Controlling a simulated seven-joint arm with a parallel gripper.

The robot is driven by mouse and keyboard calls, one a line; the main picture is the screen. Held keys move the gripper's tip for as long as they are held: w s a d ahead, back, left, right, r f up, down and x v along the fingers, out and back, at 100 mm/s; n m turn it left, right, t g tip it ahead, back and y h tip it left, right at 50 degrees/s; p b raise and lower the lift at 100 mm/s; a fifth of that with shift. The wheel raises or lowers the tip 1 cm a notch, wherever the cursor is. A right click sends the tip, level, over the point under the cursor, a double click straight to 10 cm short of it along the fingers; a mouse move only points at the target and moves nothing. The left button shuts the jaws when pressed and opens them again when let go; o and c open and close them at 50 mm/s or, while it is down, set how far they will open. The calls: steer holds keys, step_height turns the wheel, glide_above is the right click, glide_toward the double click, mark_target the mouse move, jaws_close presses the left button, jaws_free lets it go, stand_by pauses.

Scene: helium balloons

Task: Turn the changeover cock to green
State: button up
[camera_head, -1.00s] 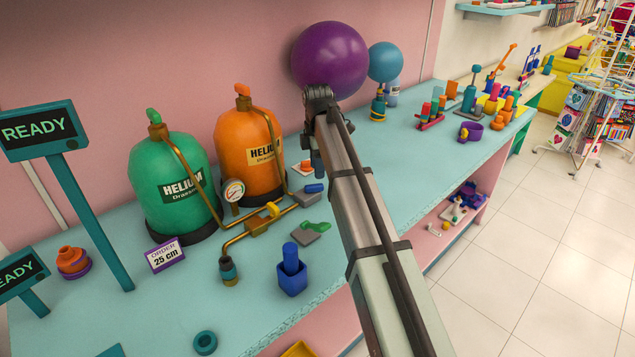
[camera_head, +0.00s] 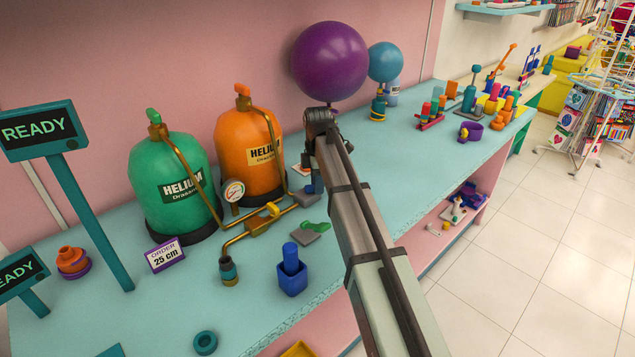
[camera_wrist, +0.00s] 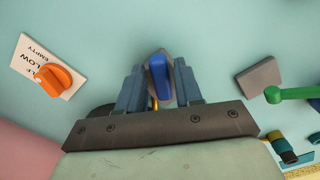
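A brass pipe assembly with a yellow handle (camera_head: 272,210) lies in front of the green cylinder (camera_head: 172,180) and the orange cylinder (camera_head: 250,150); it looks like the changeover cock, but no label on it is readable. In the wrist view, a blue handle (camera_wrist: 159,78) on a grey base shows between the fingers of my gripper (camera_wrist: 158,82). The fingers are apart, one on each side, with no clear contact. The yellow handle is not visible in the wrist view.
A green lever (camera_head: 313,226) on a grey plate lies near the pipe; it also shows in the wrist view (camera_wrist: 290,94). An orange knob (camera_wrist: 55,79) sits on a white labelled plate. A blue block holder (camera_head: 292,278) stands near the table front.

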mark_target(309, 199)
jaws_close()
steer(key=shift+m, duration=0.3)
steer(key=m, duration=0.1)
steer(key=s+m, duration=0.1)
steer(key=m, duration=0.3)
steer(key=s+m, duration=0.1)
steer(key=m, duration=0.1)
steer(key=shift+a, duration=0.1)
steer(key=m, duration=0.1)
steer(key=s+m, duration=0.1)
steer(key=m, duration=0.1)
steer(key=a+m, duration=0.1)
steer(key=m, duration=0.1)
steer(key=shift+s, duration=0.15)
steer(key=m, duration=0.3)
steer(key=a+m, duration=0.1)
steer(key=m, duration=0.1)
steer(key=shift+s, duration=0.25)
steer(key=shift+m, duration=0.3)
